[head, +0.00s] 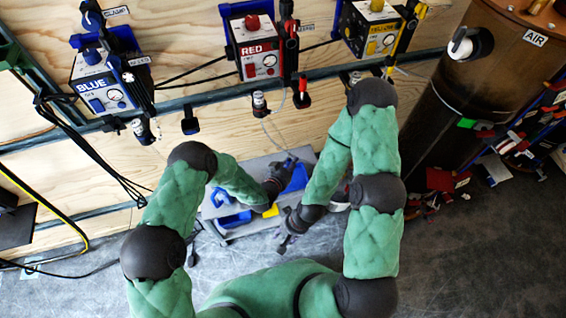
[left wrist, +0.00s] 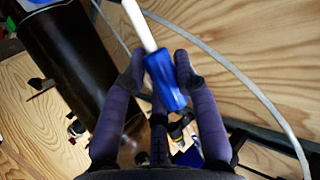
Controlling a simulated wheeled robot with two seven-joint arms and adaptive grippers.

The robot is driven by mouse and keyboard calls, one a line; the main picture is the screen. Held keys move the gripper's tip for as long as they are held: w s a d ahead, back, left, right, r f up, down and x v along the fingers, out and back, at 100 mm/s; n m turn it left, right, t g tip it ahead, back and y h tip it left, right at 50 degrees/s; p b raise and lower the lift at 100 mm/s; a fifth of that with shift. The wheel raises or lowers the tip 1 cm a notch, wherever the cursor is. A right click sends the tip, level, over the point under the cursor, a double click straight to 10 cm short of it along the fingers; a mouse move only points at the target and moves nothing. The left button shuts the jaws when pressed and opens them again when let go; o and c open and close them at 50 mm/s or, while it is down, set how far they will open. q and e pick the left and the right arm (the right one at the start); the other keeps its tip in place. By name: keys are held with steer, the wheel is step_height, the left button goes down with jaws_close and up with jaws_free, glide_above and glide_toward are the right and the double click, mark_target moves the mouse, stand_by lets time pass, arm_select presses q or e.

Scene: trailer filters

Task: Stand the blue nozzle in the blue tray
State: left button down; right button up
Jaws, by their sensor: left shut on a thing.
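The blue nozzle (left wrist: 166,82) is between the fingertips of my left gripper (left wrist: 160,68) in the left wrist view, with a white stem reaching up out of it. In the head view my left gripper (head: 284,168) is over the back of the grey cart, and the nozzle is too small there to make out clearly. A blue tray (head: 298,178) shows on the cart just right of and under this gripper, partly covered by it. My right gripper (head: 287,238) is lower, at the cart's front edge; its fingers are small and dark, so their opening is unclear.
The grey cart (head: 258,164) also bears a yellow piece (head: 270,211) and other blue pieces (head: 235,219). Blue (head: 103,85), red (head: 258,55) and yellow (head: 376,33) stations hang on the wooden wall. A dark tank (head: 440,110) stands at right. A pale hose (left wrist: 250,85) loops beside my left gripper.

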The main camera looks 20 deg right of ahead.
arm_select(q)
steer(key=shift+w+d+f, duration=0.1)
steer(key=shift+d+f, duration=0.05)
steer(key=shift+d, duration=0.1)
steer(key=shift+f+b, duration=0.95)
steer(key=shift+f, duration=0.4)
steer(key=shift+a+f, duration=0.1)
steer(key=shift+f, duration=0.55)
steer(key=shift+f, duration=0.85)
steer(key=c, duration=0.9)
jaws_free()
steer(key=v, duration=1.2)
